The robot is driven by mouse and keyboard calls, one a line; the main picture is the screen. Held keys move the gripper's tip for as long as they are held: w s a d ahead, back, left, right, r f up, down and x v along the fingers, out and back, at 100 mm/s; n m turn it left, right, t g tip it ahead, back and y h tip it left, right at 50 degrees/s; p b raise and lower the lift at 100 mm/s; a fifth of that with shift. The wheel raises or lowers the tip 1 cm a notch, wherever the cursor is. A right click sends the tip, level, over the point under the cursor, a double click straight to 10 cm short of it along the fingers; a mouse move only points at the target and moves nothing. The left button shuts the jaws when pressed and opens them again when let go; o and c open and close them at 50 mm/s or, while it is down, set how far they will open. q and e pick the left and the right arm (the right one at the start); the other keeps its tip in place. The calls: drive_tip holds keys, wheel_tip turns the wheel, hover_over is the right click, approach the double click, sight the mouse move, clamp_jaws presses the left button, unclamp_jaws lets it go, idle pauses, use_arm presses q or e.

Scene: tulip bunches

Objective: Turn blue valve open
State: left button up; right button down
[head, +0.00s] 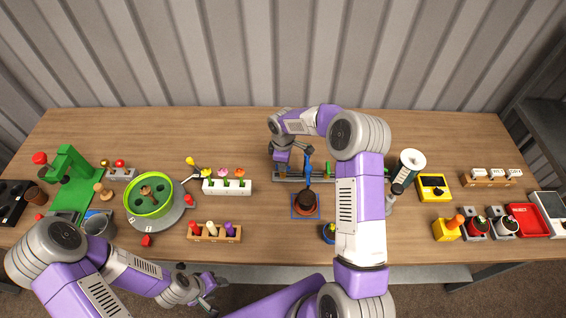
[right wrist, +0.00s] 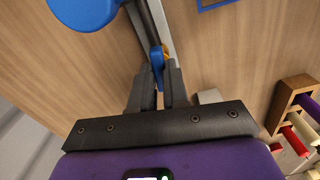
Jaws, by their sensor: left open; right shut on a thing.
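The blue valve handle (right wrist: 157,62) shows in the right wrist view as a thin blue lever beside a dark pipe, with an orange-yellow bit next to it. My right gripper (right wrist: 162,85) is shut on this handle; its fingers hide part of it. In the head view my right gripper (head: 282,168) is at the left end of the grey rail (head: 318,179), and the handle is mostly hidden there. A blue spout (head: 308,153) rises from the rail to the right. My left gripper (head: 208,288) is open and empty, off the table's front edge.
A dark pot (head: 306,199) stands on a blue-edged tile (head: 306,215) in front of the rail. A white holder with tulips (head: 227,187) and a wooden peg rack (head: 214,232) are to the left. My right forearm covers the table right of the pot.

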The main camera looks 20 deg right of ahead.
drive_tip(key=shift+n, duration=0.4)
drive_tip(key=c, duration=1.1)
unclamp_jaws()
drive_tip(key=shift+r, duration=0.15)
wheel_tip(320, 180, up, 7)
drive_tip(key=shift+r+p, duration=0.2)
drive_tip(key=shift+p, duration=0.2)
